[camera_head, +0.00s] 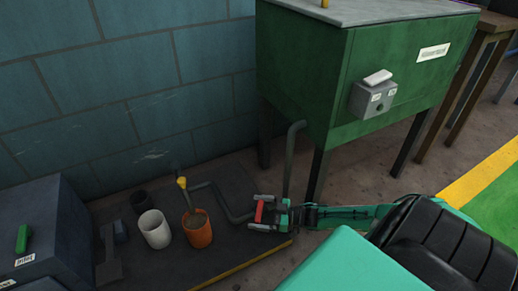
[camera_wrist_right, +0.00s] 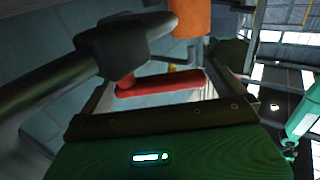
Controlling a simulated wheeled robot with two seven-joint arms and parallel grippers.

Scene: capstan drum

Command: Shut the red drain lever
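The red drain lever (camera_head: 259,211) is at the low pipe in front of the green tank (camera_head: 300,80). In the right wrist view the red lever (camera_wrist_right: 160,88) lies crosswise just ahead of the palm, beside a dark valve body (camera_wrist_right: 122,45). My right gripper (camera_head: 264,212) reaches in from the right, low over the dark platform. Its fingers are spread, with the lever between them. Whether either finger touches the lever cannot be told. My left gripper is not in view.
An orange bucket (camera_head: 197,231) with brownish contents stands left of the gripper, below a yellow-tipped pipe end (camera_head: 182,183). A grey control box (camera_head: 373,98) is on the tank.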

